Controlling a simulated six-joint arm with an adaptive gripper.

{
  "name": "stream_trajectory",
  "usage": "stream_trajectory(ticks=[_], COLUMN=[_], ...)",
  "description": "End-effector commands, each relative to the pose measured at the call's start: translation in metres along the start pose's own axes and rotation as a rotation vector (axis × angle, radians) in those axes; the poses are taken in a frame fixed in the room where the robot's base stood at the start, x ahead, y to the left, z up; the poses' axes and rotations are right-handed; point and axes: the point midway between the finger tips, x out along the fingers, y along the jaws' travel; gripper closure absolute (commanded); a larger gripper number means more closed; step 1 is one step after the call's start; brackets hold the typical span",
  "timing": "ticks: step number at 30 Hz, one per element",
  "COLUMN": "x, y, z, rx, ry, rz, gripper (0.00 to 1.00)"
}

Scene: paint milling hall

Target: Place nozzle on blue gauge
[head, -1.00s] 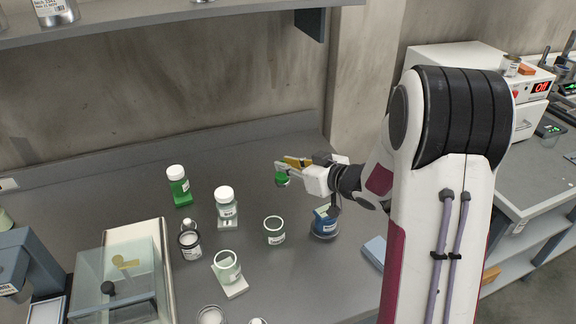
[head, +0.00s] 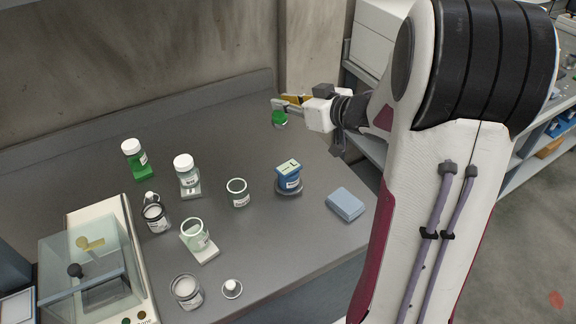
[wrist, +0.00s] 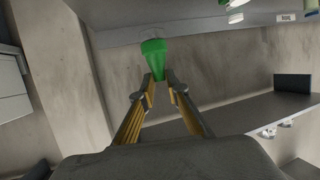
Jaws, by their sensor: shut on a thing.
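My gripper (head: 281,108) is shut on a green tapered piece, the nozzle (head: 279,119), and holds it in the air above the back of the bench. In the wrist view the nozzle (wrist: 153,58) is between the fingertips (wrist: 160,78), with a pale, blurred part beyond its wide end. The blue gauge (head: 289,179) is a small boxy device with a pale top. It stands upright on a dark round base on the bench, below the gripper in the head view and apart from it. Nothing is seen on its top.
A light blue block (head: 345,204) lies right of the gauge. A clear-lidded balance (head: 90,265) is at front left. The bench's back right is clear.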

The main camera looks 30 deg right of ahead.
Motion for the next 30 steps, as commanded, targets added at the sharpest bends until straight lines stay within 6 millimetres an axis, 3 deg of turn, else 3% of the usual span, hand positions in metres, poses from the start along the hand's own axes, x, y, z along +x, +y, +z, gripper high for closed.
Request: stream_trajectory(ticks=[3,9,16,30], x=[-0.028,-0.06,-0.064,-0.063], y=[0.005,-0.005,-0.028,-0.029], z=[-0.006,-0.005,0.007,0.008], rx=[0.002,0.001,-0.013,-0.013], ry=[0.001,0.0,0.0,0.0], rz=[0.015,0.006,-0.034,-0.032], gripper=[1.0,1.0,1.0,1.0])
